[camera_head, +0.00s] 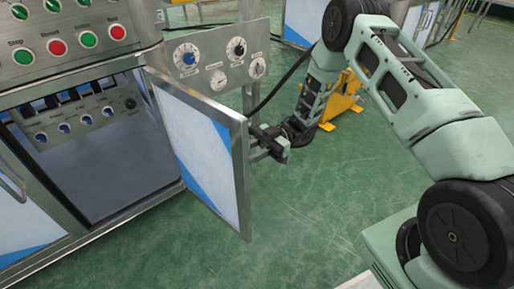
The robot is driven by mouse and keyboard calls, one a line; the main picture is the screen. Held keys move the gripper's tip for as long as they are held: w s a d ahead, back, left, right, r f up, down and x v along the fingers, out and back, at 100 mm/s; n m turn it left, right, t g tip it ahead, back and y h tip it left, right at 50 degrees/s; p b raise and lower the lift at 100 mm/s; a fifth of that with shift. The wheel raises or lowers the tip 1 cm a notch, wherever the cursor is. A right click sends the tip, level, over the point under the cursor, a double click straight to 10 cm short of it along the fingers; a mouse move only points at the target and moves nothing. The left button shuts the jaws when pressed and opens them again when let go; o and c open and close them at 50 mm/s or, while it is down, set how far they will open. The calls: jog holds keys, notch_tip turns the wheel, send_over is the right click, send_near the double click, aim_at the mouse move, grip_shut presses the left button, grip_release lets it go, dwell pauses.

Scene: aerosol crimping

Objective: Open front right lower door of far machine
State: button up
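A metal-framed door (205,145) with a white and blue panel stands swung out from the lower right of the machine (75,75). Its hinge side is at the left and its free edge points toward the camera. My gripper (262,145) is just beyond the free edge, at the door's far side, by what looks like a metal handle (254,153). The door frame partly hides the fingertips, so I cannot tell whether they are closed on the handle.
The opening behind the door shows a small panel of knobs (80,122) and a grey cabinet floor. A control panel with dials (218,62) rises behind the door. A yellow stand (342,100) is behind my arm. The green floor (300,225) right of the door is clear.

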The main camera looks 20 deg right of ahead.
jog(key=p+v, duration=0.2)
jog(key=v, duration=1.5)
jog(key=shift+d+p, duration=0.15)
jog(key=shift+p, duration=0.2)
